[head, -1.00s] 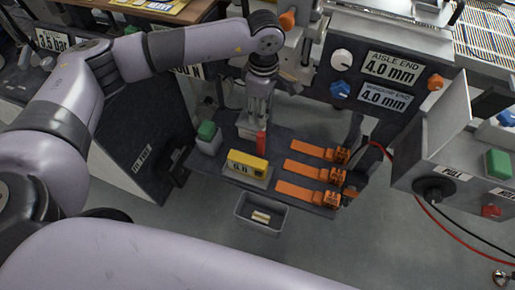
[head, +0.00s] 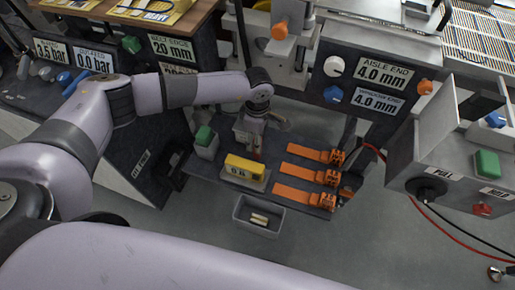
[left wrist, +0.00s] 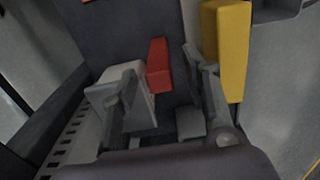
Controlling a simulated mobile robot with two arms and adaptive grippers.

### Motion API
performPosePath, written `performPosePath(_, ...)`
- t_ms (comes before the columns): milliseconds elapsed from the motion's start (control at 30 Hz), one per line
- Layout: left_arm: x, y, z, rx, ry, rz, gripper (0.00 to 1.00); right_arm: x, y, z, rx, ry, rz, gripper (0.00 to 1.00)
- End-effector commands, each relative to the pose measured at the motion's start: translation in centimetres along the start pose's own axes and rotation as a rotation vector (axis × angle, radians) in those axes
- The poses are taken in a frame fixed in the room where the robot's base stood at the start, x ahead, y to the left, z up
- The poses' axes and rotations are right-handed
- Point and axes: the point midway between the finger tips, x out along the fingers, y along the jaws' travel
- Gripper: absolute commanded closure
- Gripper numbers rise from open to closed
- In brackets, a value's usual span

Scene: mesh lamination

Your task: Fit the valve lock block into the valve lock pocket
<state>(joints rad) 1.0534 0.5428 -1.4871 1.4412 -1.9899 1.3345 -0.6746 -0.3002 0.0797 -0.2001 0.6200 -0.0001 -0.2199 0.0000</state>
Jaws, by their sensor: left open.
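A red block (left wrist: 158,65), which I take for the valve lock block, stands upright on the dark shelf beside a pale grey block in the left wrist view. In the head view little of it shows, behind my left gripper (head: 250,143). The gripper points down at the back of the shelf. Its two fingers are apart in the left wrist view (left wrist: 165,95), one on each side of the red block's line; I cannot tell whether they touch it. I cannot make out the valve lock pocket. My right gripper is not in view.
A yellow gauge block (head: 245,166) stands close to the gripper, and a green-topped block (head: 205,141) is left of it. Several orange straps (head: 297,172) lie on the shelf's right side. A grey bin (head: 258,215) hangs in front. A control box (head: 450,170) stands right.

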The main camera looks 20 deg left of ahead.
Motion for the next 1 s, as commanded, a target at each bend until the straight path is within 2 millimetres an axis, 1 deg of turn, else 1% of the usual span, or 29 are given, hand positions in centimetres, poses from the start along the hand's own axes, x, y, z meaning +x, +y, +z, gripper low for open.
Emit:
performPosePath(100,0.42,0.04,-0.01,0.0,0.0,0.002,0.57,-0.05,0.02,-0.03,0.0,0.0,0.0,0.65)
performPosePath(267,0.42,0.05,-0.01,0.0,0.0,0.002,0.57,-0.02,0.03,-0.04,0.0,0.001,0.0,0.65)
performPosePath(900,0.36,0.05,-0.01,0.0,0.0,0.002,0.99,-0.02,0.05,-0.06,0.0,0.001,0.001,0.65)
performPosePath(1000,0.36,0.05,-0.01,0.0,0.0,0.002,1.0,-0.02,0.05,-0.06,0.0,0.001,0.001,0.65)
